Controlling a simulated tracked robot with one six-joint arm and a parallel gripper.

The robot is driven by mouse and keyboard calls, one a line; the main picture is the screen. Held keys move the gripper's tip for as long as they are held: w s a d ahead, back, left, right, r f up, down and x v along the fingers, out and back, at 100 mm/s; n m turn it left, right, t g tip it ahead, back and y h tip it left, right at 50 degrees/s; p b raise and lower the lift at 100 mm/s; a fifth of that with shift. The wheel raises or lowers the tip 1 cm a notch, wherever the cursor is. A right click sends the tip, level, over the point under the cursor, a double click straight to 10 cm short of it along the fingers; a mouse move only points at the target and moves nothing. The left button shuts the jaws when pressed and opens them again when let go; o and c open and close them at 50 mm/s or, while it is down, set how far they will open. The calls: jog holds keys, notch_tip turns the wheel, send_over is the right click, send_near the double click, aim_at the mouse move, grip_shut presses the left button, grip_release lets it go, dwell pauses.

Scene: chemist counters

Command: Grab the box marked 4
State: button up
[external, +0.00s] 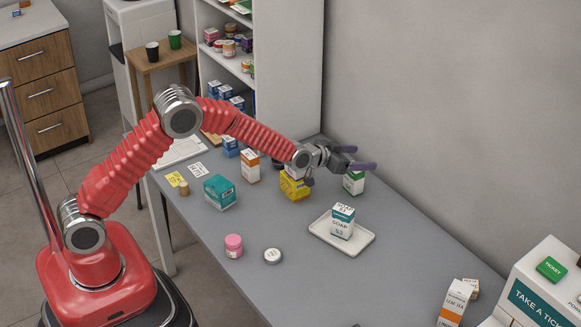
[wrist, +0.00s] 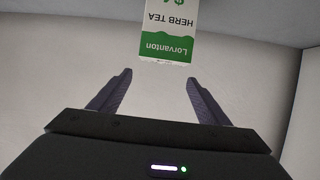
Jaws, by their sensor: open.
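A white and green box (external: 353,184) stands on the grey counter near the back wall, partly hidden by my gripper (external: 358,157). In the wrist view this box (wrist: 168,32) appears upside down and reads "Lorvanton" and "HERB TEA". A green figure that looks like a 4 is cut off at the picture's top edge. My gripper (wrist: 159,78) is open and empty, its two dark fingers spread. The box lies beyond the fingertips, roughly in line with the gap between them and apart from them.
A yellow box (external: 294,186) stands close left of the green box. A white tray (external: 363,245) holding a soap box (external: 343,221) marked $3 is in front. A teal box (external: 219,192), pink jar (external: 233,246) and round tin (external: 272,255) stand further left. The wall (external: 430,120) is behind.

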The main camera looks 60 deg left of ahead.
aim_at(364, 173)
jog(key=shift+f, duration=1.3)
jog(key=shift+f, duration=0.25)
notch_tip(364, 173, down, 3)
jog(key=shift+f, duration=0.2)
jog(key=shift+w, duration=0.5)
jog(key=shift+x, duration=0.95)
jog(key=shift+d, duration=0.1)
jog(key=c, duration=1.2)
